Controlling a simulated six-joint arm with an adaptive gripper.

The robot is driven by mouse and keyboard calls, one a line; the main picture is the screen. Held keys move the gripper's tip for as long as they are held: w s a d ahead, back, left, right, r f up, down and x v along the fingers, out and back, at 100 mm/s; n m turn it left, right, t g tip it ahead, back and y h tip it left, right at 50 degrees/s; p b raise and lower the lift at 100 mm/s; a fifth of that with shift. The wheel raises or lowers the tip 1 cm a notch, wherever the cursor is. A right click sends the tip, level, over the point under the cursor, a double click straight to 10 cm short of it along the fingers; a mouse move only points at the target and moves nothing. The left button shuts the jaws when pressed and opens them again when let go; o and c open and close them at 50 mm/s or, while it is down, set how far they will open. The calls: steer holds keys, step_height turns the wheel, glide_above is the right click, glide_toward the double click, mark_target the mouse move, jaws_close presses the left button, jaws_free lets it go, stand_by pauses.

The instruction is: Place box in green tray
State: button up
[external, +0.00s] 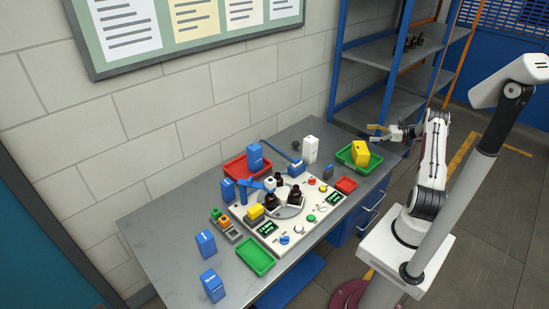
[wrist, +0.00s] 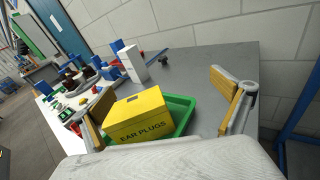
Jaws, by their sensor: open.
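A yellow box (external: 360,153) marked "EAR PLUGS" appears to sit inside a green tray (external: 372,166) near the table's right end. In the wrist view, the box (wrist: 138,118) stands between the fingers in that view, with the green tray (wrist: 186,108) showing behind it and to its right. My gripper (external: 373,132) is open and empty, above and to the right of the box. In the wrist view, the fingers of my gripper (wrist: 162,82) are spread wide, clear of the box. The box hides part of the tray floor.
A second green tray (external: 255,257) lies empty at the front of the table. A white box (external: 310,149) stands left of the yellow one. A small red tray (external: 346,185), a panel with amber bottles (external: 295,196) and several blue boxes (external: 206,243) occupy the table.

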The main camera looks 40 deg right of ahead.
steer(key=w+a+r+m+t+h, duration=0.25)
steer(key=w+r+m+h, duration=0.65)
steer(key=w+r, duration=0.7)
steer(key=s+a+r+m+g+h, duration=0.25)
steer(key=a+r+m+h, duration=0.25)
steer(key=a+r+m, duration=0.65)
steer(key=s+a+f+m+g+y, duration=0.1)
steer(key=s+a+f+m+g, duration=0.1)
steer(key=s+a+m, duration=0.5)
steer(key=s+a+f+m+g+y, duration=0.2)
steer(key=s+a+f+m, duration=0.3)
steer(key=s+a, duration=0.6)
steer(key=s+a+f+m+g+y, duration=0.1)
steer(key=s+a+f+m+g, duration=0.3)
steer(key=s+a+m, duration=0.5)
steer(key=s, duration=1)
steer(key=shift+a, duration=0.35)
steer(key=shift+f, duration=0.1)
stand_by(1.1)
